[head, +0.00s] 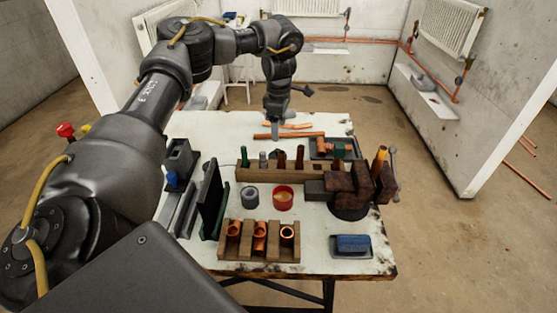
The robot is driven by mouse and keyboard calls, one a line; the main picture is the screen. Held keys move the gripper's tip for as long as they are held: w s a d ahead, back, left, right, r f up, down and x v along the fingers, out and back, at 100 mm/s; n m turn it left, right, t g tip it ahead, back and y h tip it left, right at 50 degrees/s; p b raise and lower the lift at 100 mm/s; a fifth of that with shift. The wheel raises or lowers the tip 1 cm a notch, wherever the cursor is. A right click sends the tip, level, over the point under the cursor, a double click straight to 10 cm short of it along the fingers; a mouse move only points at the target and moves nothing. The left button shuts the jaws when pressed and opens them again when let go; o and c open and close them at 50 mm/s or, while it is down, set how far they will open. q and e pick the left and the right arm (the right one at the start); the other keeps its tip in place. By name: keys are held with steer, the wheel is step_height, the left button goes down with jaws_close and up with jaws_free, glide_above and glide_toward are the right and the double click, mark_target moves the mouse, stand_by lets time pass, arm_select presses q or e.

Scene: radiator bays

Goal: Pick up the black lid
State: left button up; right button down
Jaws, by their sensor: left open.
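My left gripper (276,133) points down over the far part of the white worktable (220,143). It is open, and I see nothing held in it. Just in front of its fingertips a small dark rounded shape (275,155) shows behind the wooden rack. It may be the black lid, but it is partly hidden and too small to be sure. I cannot tell whether the gripper touches it. My right gripper is not in view.
The wooden rack (250,174) holds several upright pieces. Copper pipes (285,136) lie near the gripper.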

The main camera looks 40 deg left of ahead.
mark_target(278, 150)
arm_select(q)
step_height(278, 150, down, 6)
steer(key=shift+r, duration=0.25)
steer(key=shift+f, duration=0.4)
step_height(278, 150, down, 4)
steer(key=shift+s+a+r+p, duration=0.1)
steer(key=shift+a+r+p, duration=0.05)
steer(key=shift+p, duration=0.25)
steer(key=shift+f, duration=0.4)
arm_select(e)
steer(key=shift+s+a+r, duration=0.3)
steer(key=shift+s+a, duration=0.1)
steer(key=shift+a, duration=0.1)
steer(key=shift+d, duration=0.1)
arm_select(q)
steer(key=c, duration=0.7)
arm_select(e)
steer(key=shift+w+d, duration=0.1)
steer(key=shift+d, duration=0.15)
